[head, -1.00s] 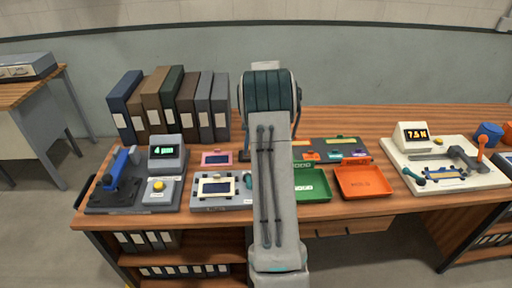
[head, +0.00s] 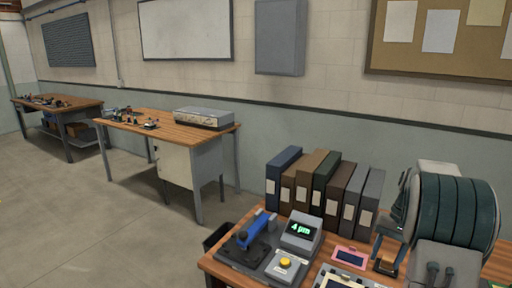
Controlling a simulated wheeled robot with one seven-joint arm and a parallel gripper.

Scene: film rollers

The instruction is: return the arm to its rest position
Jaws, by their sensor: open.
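My arm shows at the right edge of the head view, cut off by the frame. Its dark green ribbed elbow (head: 455,212) is raised above the workbench (head: 222,267), with a grey link below it at the lower right corner. My gripper cannot be made out; the elbow blocks the view behind it. A small dark and copper-coloured thing (head: 388,264) shows just left of the elbow, partly hidden and unclear.
Several binders (head: 324,186) stand beside the elbow. In front are a blue-handled device (head: 257,229), a display box (head: 301,232) reading 4 µm, a yellow-button box (head: 286,265) and a pink frame (head: 350,257). A second bench (head: 165,126) stands farther left, with open floor (head: 110,215) before it.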

